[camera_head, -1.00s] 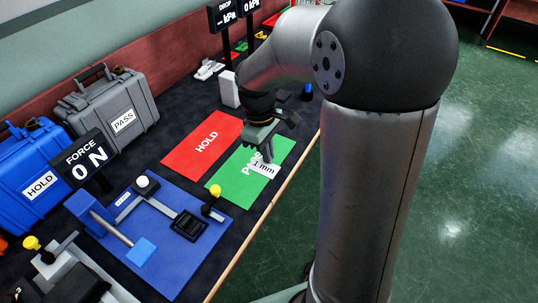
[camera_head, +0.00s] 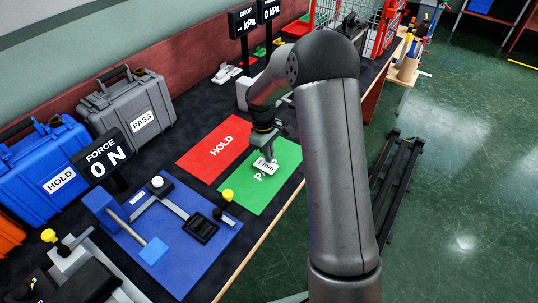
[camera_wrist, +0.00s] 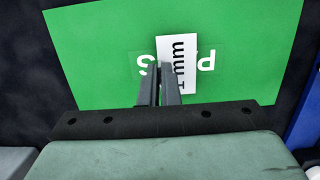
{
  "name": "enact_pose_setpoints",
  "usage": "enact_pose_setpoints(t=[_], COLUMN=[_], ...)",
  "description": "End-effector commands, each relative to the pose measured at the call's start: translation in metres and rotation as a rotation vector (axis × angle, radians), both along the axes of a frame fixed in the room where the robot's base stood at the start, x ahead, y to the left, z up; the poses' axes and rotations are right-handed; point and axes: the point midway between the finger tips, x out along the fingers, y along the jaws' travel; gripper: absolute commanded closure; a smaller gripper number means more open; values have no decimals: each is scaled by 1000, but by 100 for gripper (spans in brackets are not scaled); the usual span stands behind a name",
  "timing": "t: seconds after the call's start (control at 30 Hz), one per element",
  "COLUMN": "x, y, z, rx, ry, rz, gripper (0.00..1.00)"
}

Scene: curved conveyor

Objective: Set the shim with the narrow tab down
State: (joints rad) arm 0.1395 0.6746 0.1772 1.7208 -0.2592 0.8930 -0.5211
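The shim (camera_wrist: 189,82) shows as a white piece marked "1 mm" at my fingertips in the wrist view. It also shows in the head view (camera_head: 265,166), over the green PASS mat (camera_head: 283,157). My gripper (camera_head: 270,158) points down above that mat. In the wrist view the two dark fingers (camera_wrist: 160,68) are close together and cover the left edge of the white piece, so they appear shut on the shim. A faint clear outline lies around it over the lettering. I cannot make out the narrow tab or whether the shim touches the mat.
A red HOLD mat (camera_head: 207,153) lies left of the green one. The FORCE display (camera_head: 101,160) reads 0 N. Grey PASS (camera_head: 130,108) and blue HOLD (camera_head: 38,170) cases stand along the back.

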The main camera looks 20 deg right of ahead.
Motion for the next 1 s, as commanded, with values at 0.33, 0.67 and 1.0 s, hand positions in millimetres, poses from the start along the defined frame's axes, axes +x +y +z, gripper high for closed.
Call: enact_pose_setpoints(t=[0.33, 0.67, 1.0], x=[0, 0, 2], y=[0, 0, 1], z=[-11, -13, 5], rx=[0, 0, -1], ry=[-1, -1, -5], rz=[0, 0, 1], gripper=[100, 75, 75])
